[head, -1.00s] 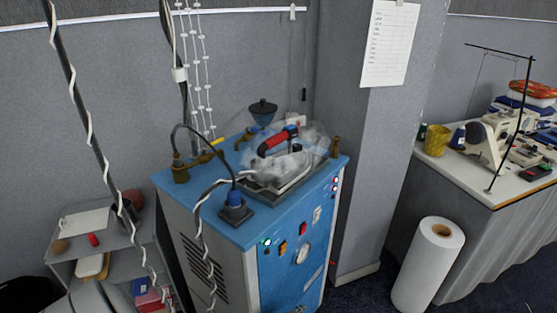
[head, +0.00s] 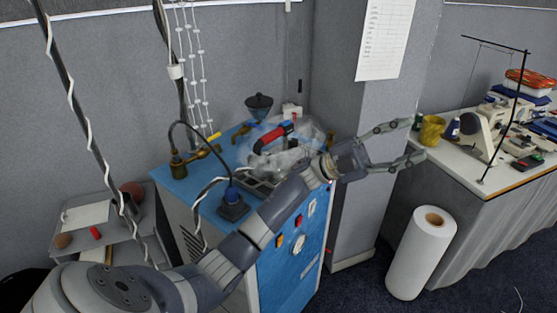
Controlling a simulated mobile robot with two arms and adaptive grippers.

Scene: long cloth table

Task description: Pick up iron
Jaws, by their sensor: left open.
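The iron (head: 273,138) has a red and black handle and sits on a tray on top of the blue steam machine (head: 185,187). Whitish steam or clear wrapping blurs its body. My left arm crosses in front of the machine from the lower left and hides part of the tray and the machine's front. My left gripper (head: 412,140) is open and empty, to the right of the iron, with its fingers pointing right in front of the grey pillar and towards the sewing table. It does not appear to touch the iron. My right gripper is not in view.
A white roll (head: 421,253) stands on the floor at right. The sewing table (head: 478,178) holds a yellow cup (head: 432,130) and a sewing machine. A grey shelf (head: 75,238) is at left.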

